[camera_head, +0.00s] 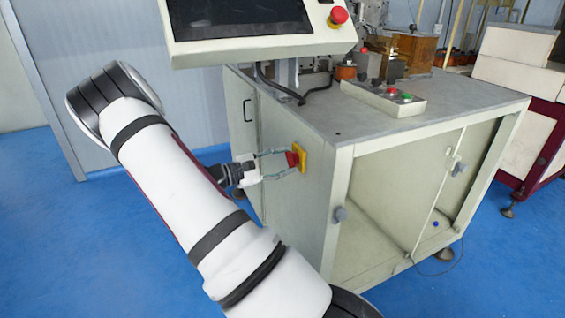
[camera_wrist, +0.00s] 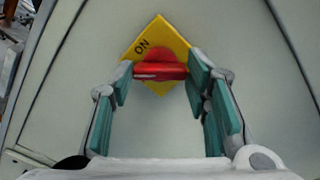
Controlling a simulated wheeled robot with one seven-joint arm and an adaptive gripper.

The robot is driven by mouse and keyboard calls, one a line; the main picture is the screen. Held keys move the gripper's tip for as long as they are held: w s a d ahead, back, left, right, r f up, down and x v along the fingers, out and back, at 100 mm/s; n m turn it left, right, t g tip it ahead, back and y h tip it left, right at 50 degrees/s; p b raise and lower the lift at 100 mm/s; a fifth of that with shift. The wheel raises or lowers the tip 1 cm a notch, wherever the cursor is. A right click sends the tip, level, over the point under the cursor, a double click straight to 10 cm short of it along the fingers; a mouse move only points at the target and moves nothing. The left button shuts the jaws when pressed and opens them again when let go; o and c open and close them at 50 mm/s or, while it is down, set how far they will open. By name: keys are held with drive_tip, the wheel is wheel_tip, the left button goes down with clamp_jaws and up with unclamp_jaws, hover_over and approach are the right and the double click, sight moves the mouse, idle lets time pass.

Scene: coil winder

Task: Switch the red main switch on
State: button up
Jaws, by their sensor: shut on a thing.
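The red main switch (camera_wrist: 160,71) has a red knob on a yellow diamond-shaped plate (camera_wrist: 158,35), on the side panel of the cream machine cabinet. The plate's upper left edge reads "ON". The knob's handle bar lies about level in the wrist view. In the head view, the switch (camera_head: 292,159) is on the cabinet's left side. My gripper (camera_wrist: 160,76) is shut on the red knob, with one teal-padded finger at each end of the bar. It also shows in the head view (camera_head: 287,160), reaching the switch from the left.
The cabinet's grey top (camera_head: 440,98) carries a button box (camera_head: 384,97) and a monitor (camera_head: 240,18) with a red emergency button (camera_head: 339,15). A door handle (camera_head: 247,108) is on the cabinet's left side. Blue floor is clear around the cabinet's left and front.

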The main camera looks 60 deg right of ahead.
drive_tip(key=shift+m+b, duration=0.35)
drive_tip(key=shift+m, duration=3.75)
drive_tip(key=shift+f, duration=0.1)
drive_tip(key=o, duration=1.2)
drive_tip(key=shift+c, duration=0.2)
drive_tip(key=shift+a, duration=0.1)
drive_tip(key=v, duration=1.2)
